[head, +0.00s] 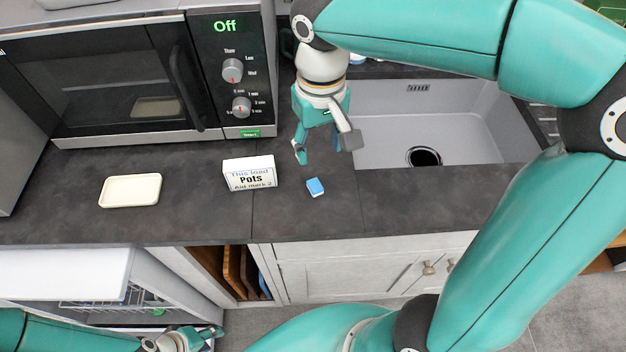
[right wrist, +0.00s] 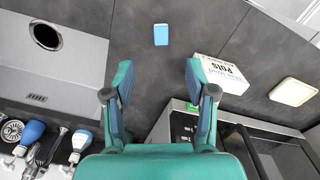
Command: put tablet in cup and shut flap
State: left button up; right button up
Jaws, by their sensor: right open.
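The blue tablet (head: 315,187) lies on the dark worktop near its front edge, beside a printed card. It also shows in the right wrist view (right wrist: 161,35), beyond my fingertips and roughly between them. My right gripper (head: 325,150) is open and empty, pointing down above the worktop behind the tablet, apart from it; its spread fingers also show in the right wrist view (right wrist: 158,75). My left gripper (head: 208,335) is at the bottom left, low in front of the cabinets, and its jaws are too small and cut off to judge. I cannot make out the cup or flap.
The card (head: 249,181) reads "This load Pots". A cream tray (head: 130,191) lies left of it. A microwave (head: 110,80) stands behind, and a sink (head: 432,120) is to the right. An open appliance with a wire rack (head: 108,302) is below the worktop at left.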

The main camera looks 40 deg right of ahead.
send_over(318, 190)
notch_tip(318, 190, down, 8)
jog(key=shift+w+d, duration=0.1)
jog(key=shift+w, duration=0.05)
jog(key=shift+f, duration=2.6)
jog(key=c, duration=1)
jog(key=shift+r, duration=0.15)
